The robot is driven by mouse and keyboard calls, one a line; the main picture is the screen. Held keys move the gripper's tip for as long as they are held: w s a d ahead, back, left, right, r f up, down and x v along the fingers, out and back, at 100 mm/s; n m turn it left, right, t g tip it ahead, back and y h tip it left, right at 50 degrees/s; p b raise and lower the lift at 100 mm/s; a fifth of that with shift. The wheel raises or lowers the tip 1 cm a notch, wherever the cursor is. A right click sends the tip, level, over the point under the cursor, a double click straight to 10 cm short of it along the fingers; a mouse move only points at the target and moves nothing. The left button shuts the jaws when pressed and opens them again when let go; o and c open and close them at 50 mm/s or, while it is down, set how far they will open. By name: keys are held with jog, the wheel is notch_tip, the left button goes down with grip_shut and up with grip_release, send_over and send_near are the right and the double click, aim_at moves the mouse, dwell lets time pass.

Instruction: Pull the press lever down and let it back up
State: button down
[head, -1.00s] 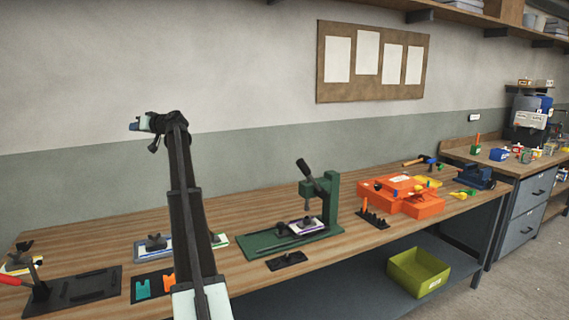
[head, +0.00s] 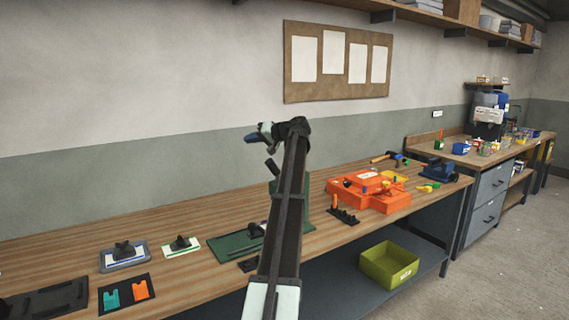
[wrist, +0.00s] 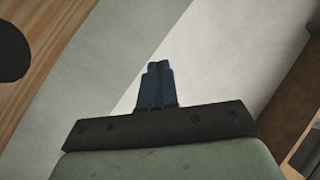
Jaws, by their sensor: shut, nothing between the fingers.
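The green press stands on the bench, mostly hidden behind my arm in the head view; part of its column (head: 275,187) and its base plate (head: 228,246) show. The black grip of its lever (head: 272,168) sticks up to the left of my arm, tilted up and to the left. My gripper (head: 249,138) is above and left of the lever grip in the picture, apart from it. In the wrist view my blue fingers (wrist: 158,84) are together and empty. A dark rounded shape (wrist: 12,52) is at that view's left edge; I cannot tell what it is.
An orange mould case (head: 370,195) and a black rack (head: 345,215) stand right of the press. Small clamped moulds (head: 125,258) and a dark tray with teal and orange pieces (head: 127,292) are at left. A yellow-green bin (head: 390,265) is below the bench.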

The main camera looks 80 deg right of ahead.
jog(key=s+a+f+m, duration=0.1)
jog(key=s+m, duration=0.1)
jog(key=s, duration=1)
jog(key=s+a+f+m, duration=0.1)
jog(key=s+f, duration=0.1)
jog(key=s, duration=1)
jog(key=a+f+x, duration=0.1)
jog(key=x, duration=1.1)
jog(key=shift+a+f+g, duration=0.2)
jog(key=shift+f+g, duration=0.2)
jog(key=shift+w, duration=0.1)
